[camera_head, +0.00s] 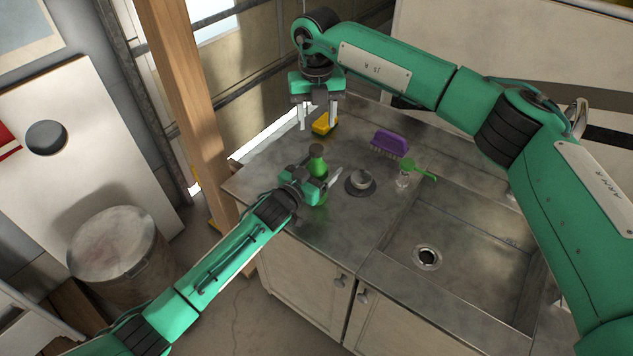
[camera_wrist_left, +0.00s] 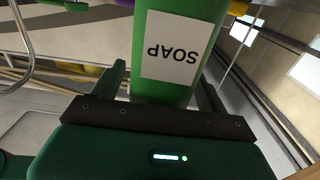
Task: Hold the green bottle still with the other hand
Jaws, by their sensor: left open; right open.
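The green bottle (camera_head: 318,164) stands upright near the left end of the metal counter. In the left wrist view the bottle (camera_wrist_left: 191,90) carries a white label reading SOAP, upside down in that view. My left gripper (camera_head: 325,175) is open at the bottle, with the bottle between its fingers. In the left wrist view a finger shows on each side of the bottle; I cannot tell whether either touches it.
The sink (camera_head: 470,265) is empty.

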